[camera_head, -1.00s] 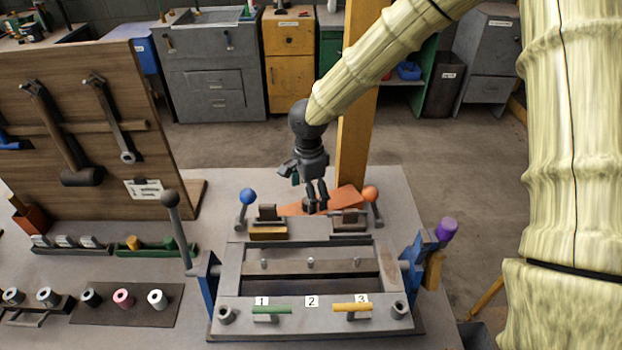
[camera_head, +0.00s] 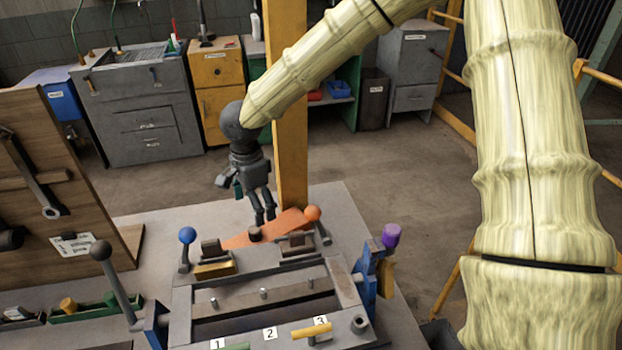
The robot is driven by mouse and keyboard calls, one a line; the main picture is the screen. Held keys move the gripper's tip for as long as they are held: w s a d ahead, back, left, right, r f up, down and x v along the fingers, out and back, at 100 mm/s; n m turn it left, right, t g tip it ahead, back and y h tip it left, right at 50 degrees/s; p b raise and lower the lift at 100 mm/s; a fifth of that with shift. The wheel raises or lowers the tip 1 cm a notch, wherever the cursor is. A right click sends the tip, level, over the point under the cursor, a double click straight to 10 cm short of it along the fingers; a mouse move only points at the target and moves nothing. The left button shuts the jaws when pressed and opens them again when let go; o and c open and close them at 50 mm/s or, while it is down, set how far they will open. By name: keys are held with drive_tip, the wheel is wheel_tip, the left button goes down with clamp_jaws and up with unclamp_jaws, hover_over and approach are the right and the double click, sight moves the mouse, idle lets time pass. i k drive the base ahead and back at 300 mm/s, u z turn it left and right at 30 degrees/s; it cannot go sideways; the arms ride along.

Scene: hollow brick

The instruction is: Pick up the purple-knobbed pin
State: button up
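The purple-knobbed pin (camera_head: 391,235) sits at the right side of the grey fixture frame (camera_head: 180,311). Its purple knob is on top, and its lower part meets a blue bracket (camera_head: 365,267). My gripper (camera_head: 265,220) hangs pointing down behind the fixture, above the orange plate, to the left of the pin and farther back. Its two fingers show a narrow gap with nothing seen between them. The pin stands well apart from the gripper.
A blue-knobbed lever (camera_head: 187,236) and an orange-knobbed lever (camera_head: 313,214) rise from the fixture's back. A yellow post (camera_head: 291,120) stands behind the bench. A tool board (camera_head: 60,180) is at left. Open floor lies right of the bench.

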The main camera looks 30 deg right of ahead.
sight(391, 235)
drive_tip(key=z, duration=1.45)
